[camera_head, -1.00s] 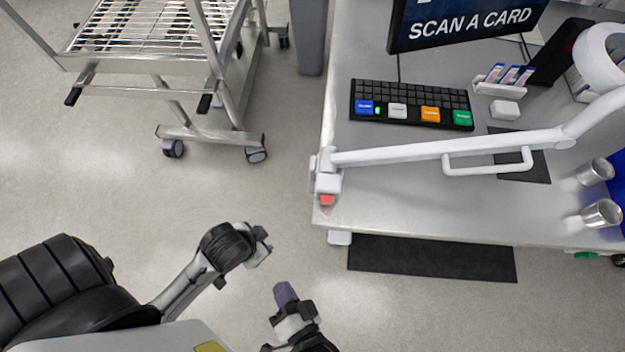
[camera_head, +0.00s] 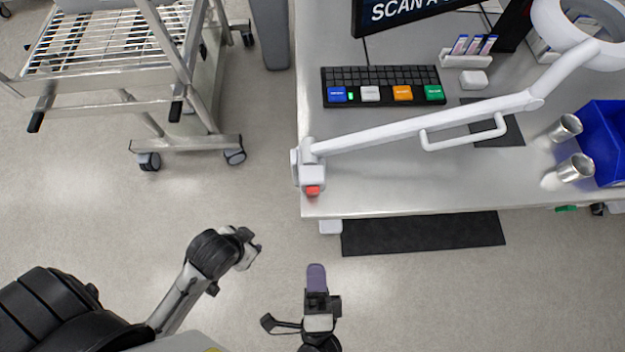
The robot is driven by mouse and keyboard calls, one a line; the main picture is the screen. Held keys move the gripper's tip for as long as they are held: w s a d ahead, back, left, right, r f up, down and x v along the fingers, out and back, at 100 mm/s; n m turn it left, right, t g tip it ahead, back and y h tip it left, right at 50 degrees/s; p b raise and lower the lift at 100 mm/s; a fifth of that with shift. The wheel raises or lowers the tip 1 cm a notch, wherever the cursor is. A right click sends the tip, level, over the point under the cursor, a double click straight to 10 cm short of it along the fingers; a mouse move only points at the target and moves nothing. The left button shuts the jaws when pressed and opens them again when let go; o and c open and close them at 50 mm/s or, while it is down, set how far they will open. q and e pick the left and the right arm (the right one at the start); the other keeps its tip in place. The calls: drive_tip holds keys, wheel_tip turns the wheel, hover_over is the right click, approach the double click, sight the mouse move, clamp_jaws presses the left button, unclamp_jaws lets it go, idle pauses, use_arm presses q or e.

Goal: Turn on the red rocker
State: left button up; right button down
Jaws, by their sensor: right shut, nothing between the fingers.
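The red rocker (camera_head: 313,190) is a small red switch on the white base (camera_head: 312,174) of a jointed lamp arm, at the table's front left corner. My right gripper (camera_head: 317,278) is below it in the picture, apart from it, past the table's front edge. Its purple fingers are together, empty, and point up toward the corner. My left arm comes in from the left, and its end (camera_head: 246,248) is over the floor, left of the right gripper. Its fingers do not show clearly.
The white lamp arm (camera_head: 430,122) crosses above the metal table (camera_head: 400,185). A keyboard (camera_head: 383,88) with coloured keys, metal cups (camera_head: 575,168) and a blue bin (camera_head: 603,140) are on the table. A wheeled rack (camera_head: 190,145) stands at the left. A dark mat (camera_head: 425,234) lies below the front edge.

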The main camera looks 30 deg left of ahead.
sight(313, 210)
drive_tip(key=x, duration=1.4)
idle(0.4)
